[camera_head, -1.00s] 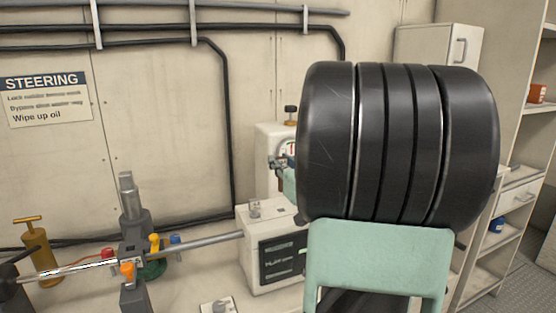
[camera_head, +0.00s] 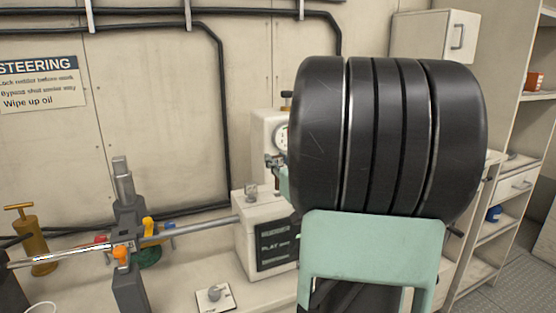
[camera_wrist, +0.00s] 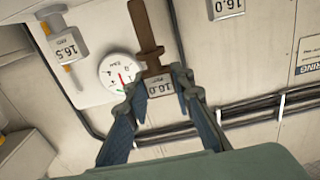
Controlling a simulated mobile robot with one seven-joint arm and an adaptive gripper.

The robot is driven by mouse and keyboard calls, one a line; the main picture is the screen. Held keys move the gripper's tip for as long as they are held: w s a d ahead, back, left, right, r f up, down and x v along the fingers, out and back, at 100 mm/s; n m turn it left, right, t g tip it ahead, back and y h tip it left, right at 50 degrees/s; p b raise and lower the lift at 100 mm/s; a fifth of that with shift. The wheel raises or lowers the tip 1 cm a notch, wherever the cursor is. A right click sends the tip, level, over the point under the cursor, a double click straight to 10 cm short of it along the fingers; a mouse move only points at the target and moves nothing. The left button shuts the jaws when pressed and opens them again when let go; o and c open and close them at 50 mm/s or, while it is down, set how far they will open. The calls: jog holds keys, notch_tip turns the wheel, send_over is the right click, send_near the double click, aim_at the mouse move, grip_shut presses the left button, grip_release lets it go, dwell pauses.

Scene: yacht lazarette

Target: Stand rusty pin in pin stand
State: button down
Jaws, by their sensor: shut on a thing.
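The rusty pin (camera_wrist: 148,35) is a brown, flanged piece between my fingertips in the wrist view. My gripper (camera_wrist: 155,80) is shut on it. In the head view my gripper (camera_head: 276,161) shows only in part, left of my black arm, in front of a white unit with a dial. A small dark brown piece of the pin (camera_head: 276,179) shows below it. I cannot tell for sure which thing is the pin stand.
A white box with a black label (camera_head: 262,225) carries a small grey block (camera_head: 251,191). A white plate with a grey knob (camera_head: 214,296) lies on the bench. A metal rod (camera_head: 190,231) crosses a grey post (camera_head: 124,205). A dial (camera_wrist: 118,72) and a block marked 16.5 (camera_wrist: 68,45) are nearby.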

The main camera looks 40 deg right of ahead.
jog(key=shift+f+b, duration=2.45)
jog(key=shift+f, duration=0.5)
dwell(1.9)
jog(key=c, duration=1.6)
grip_release()
jog(key=v, duration=0.7)
jog(key=shift+s, duration=0.3)
